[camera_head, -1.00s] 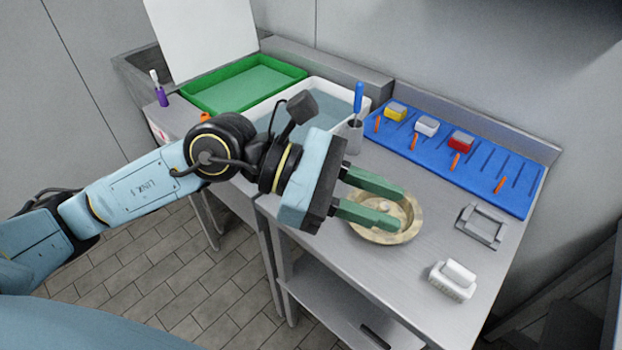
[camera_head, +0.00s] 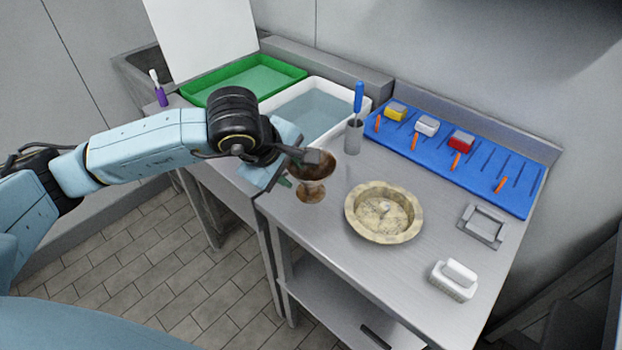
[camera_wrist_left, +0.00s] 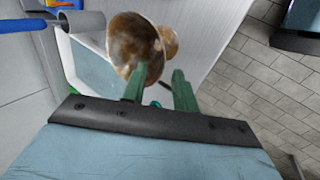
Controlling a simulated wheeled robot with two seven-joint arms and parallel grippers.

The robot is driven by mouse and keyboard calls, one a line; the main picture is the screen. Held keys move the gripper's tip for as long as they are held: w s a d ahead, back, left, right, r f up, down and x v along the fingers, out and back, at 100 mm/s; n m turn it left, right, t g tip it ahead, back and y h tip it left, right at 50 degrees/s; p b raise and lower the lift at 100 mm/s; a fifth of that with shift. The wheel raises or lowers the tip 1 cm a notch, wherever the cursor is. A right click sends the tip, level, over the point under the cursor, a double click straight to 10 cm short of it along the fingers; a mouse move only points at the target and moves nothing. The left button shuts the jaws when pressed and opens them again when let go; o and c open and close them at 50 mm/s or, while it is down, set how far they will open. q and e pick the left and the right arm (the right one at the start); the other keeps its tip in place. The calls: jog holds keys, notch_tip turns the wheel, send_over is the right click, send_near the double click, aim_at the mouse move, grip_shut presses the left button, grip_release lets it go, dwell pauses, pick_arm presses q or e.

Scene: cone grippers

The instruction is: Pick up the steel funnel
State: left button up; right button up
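The funnel (camera_head: 312,190) is brown and stained, with a wide mouth on top and a narrow waist over a flared foot. It stands upright near the table's left front edge. My left gripper (camera_head: 284,182) is just left of it, mostly hidden behind my wrist in the head view. In the left wrist view, the two green fingers of the left gripper (camera_wrist_left: 160,76) are apart, pointing at the funnel (camera_wrist_left: 133,42). One fingertip overlaps the funnel's mouth; I cannot tell whether it touches. My right gripper is not in view.
A round stone-coloured dish (camera_head: 383,236) lies right of the funnel. A grey cup (camera_head: 354,138) with a blue-handled tool stands behind. A white water tray (camera_head: 334,92), a blue rack (camera_head: 480,165), a grey frame (camera_head: 482,225) and a white brush (camera_head: 453,282) are around.

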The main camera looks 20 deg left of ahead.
aim_at(301, 182)
pick_arm(q)
jog(key=x, duration=0.5)
jog(key=shift+w+d+f, duration=0.1)
jog(key=shift+d+f, duration=0.15)
jog(key=shift+f, duration=0.15)
grip_shut()
